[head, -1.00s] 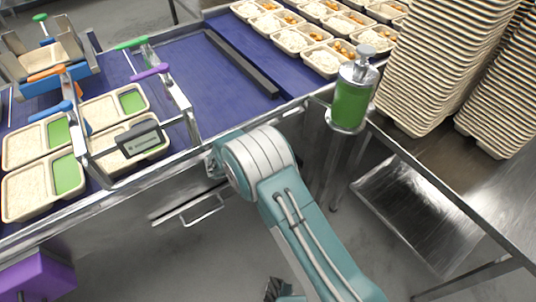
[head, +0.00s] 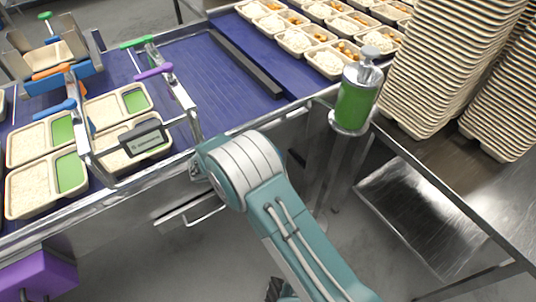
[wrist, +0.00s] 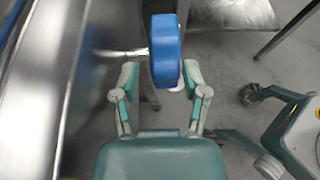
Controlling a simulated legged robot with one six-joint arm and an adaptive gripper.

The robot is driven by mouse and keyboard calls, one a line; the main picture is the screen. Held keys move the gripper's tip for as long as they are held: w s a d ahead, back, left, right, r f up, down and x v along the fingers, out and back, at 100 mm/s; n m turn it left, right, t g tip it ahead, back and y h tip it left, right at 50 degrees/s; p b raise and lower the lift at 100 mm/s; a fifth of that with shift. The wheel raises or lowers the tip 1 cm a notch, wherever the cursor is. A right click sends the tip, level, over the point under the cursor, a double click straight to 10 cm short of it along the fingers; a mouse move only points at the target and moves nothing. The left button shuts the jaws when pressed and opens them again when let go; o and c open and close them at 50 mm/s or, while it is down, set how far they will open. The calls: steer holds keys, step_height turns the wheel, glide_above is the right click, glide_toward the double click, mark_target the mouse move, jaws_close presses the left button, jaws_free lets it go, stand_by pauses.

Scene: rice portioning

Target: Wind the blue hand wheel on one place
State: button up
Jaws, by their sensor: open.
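The blue hand wheel (wrist: 166,50) shows edge-on in the wrist view, at the end of a thin metal shaft (wrist: 122,53). My gripper (wrist: 160,76) is open, with one finger on each side of the wheel's near end. No clear contact shows, and I cannot tell how deep the wheel sits between the fingers. In the head view my arm hides my gripper, and I cannot make out the hand wheel there.
A conveyor with a blue belt (head: 190,78) carries trays of food. A metal frame with coloured handles stands over it at left. A green-filled dispenser (head: 355,100) and tall tray stacks (head: 440,70) stand at right. A purple box (head: 40,277) is at lower left.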

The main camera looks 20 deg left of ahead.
steer(key=s+a, duration=0.7)
steer(key=s, duration=0.1)
steer(key=shift+s, duration=0.2)
